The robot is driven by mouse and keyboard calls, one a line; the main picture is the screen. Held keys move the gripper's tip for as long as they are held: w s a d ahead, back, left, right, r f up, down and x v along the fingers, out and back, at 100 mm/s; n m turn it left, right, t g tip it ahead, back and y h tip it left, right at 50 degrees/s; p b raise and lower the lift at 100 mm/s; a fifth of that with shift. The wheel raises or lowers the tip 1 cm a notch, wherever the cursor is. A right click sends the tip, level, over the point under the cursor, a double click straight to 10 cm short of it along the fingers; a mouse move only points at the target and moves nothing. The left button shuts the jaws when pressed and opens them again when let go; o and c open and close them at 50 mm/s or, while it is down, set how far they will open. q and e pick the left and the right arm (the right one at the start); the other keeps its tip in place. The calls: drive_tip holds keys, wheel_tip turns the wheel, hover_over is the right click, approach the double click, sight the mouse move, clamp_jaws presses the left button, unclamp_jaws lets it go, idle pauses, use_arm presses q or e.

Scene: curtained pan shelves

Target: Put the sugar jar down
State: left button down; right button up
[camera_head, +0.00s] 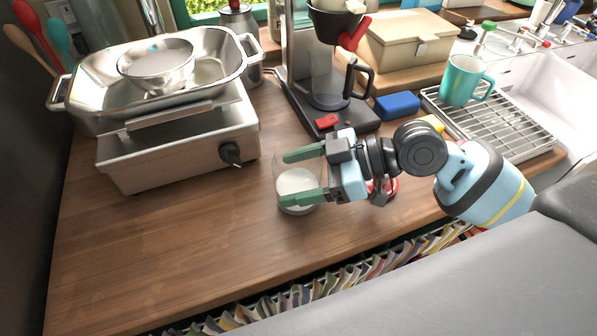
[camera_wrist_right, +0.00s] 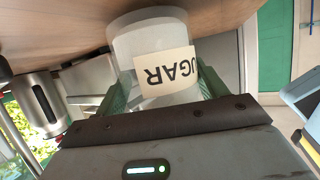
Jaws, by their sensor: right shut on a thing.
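The sugar jar (camera_head: 298,190) is a clear jar with white contents, low over the wooden counter near its front edge. In the right wrist view, the sugar jar (camera_wrist_right: 150,45) appears upside down with a cream label reading part of "SUGAR". My right gripper (camera_head: 287,179) comes in from the right, its green fingers shut on the jar's two sides. The jar looks upright. Its base is at or very near the counter (camera_head: 190,240); I cannot tell for sure whether it touches. My left gripper is not in view.
A stove (camera_head: 180,150) with a metal pan (camera_head: 100,100) stands left. A coffee maker (camera_head: 300,75) stands behind the jar. A red-handled object (camera_head: 391,187) lies partly hidden behind my right gripper. A dish rack (camera_head: 515,140) with a teal mug (camera_head: 462,80) is right. Counter left of the jar is clear.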

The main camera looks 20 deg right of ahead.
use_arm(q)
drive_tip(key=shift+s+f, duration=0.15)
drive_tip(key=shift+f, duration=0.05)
use_arm(e)
drive_tip(key=shift+f, duration=0.25)
drive_tip(key=o, duration=1.5)
drive_tip(key=shift+s+d+b, duration=0.15)
drive_tip(key=shift+d+b, duration=0.15)
drive_tip(key=shift+d, duration=0.2)
drive_tip(key=b+v, duration=0.1)
drive_tip(key=v, duration=0.4)
drive_tip(key=shift+s+d+r, duration=0.1)
drive_tip(key=shift+d+r, duration=0.05)
drive_tip(key=shift+d, duration=0.1)
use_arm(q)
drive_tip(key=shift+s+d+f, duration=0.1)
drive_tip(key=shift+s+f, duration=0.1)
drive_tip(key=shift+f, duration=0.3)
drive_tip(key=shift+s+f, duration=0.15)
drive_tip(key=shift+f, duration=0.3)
use_arm(e)
drive_tip(key=shift+s+d+r, duration=0.2)
drive_tip(key=shift+d+r, duration=0.2)
drive_tip(key=shift+d, duration=0.05)
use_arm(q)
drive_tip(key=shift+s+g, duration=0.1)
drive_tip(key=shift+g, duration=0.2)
